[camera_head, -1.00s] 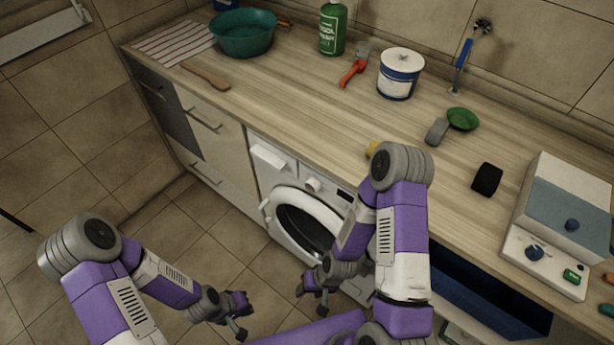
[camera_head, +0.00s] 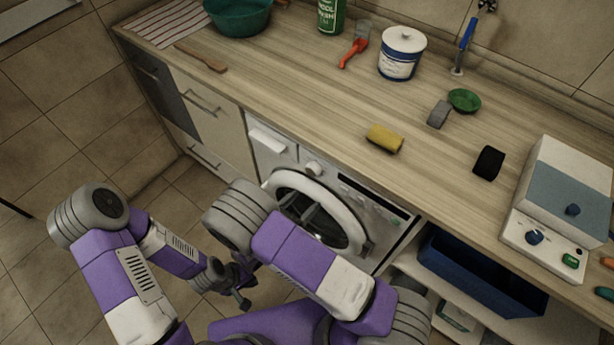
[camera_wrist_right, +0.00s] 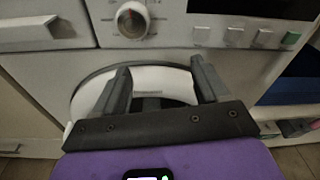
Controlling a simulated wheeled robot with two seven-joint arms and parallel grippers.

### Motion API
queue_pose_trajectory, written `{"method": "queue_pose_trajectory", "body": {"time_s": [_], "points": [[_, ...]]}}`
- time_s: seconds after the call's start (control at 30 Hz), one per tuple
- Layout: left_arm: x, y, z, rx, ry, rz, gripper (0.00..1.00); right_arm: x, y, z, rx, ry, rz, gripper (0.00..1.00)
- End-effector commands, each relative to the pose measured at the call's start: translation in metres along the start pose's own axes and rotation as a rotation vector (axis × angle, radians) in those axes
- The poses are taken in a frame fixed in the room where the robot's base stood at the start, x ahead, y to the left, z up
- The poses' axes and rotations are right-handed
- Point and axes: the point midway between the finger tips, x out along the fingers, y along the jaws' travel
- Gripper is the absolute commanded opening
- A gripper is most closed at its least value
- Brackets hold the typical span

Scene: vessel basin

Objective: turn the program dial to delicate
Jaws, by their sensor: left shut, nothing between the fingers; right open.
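The program dial (camera_head: 313,168) is a round white knob on the washing machine's front panel, above the round door (camera_head: 325,212). My left gripper (camera_head: 240,292) is shut and empty, low in front of the machine.
A detergent drawer (camera_head: 268,140) is left of the dial. Square buttons (camera_wrist_right: 233,35) are to its right. The counter above holds a yellow sponge (camera_head: 385,138), a black block (camera_head: 488,162) and a white tub (camera_head: 402,55). A blue bin (camera_head: 480,275) sits right of the machine.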

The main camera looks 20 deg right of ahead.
Motion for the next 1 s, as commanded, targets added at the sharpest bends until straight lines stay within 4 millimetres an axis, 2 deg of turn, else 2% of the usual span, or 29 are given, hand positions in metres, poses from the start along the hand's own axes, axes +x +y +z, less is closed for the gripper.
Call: {"method": "queue_pose_trajectory", "body": {"time_s": [0.1, 0.2, 0.6, 0.77, 1.0], "points": [[0.000, 0.000, 0.000, 0.000, 0.000, 0.000, 0.00, -0.011, 0.018, 0.023, -0.002, -0.115, 0.071, 0.73], [0.001, 0.000, 0.000, 0.000, 0.000, 0.000, 0.00, -0.007, 0.023, 0.029, -0.002, -0.144, 0.087, 0.73], [0.009, -0.003, 0.000, 0.000, 0.000, 0.000, 0.00, 0.051, 0.027, 0.036, -0.001, -0.141, 0.083, 0.73], [0.010, -0.004, 0.000, 0.000, 0.000, 0.000, 0.00, 0.060, 0.028, 0.038, -0.001, -0.140, 0.085, 0.73], [0.010, -0.004, 0.000, 0.000, 0.000, 0.000, 0.00, 0.060, 0.028, 0.039, -0.001, -0.140, 0.085, 0.73]]}}
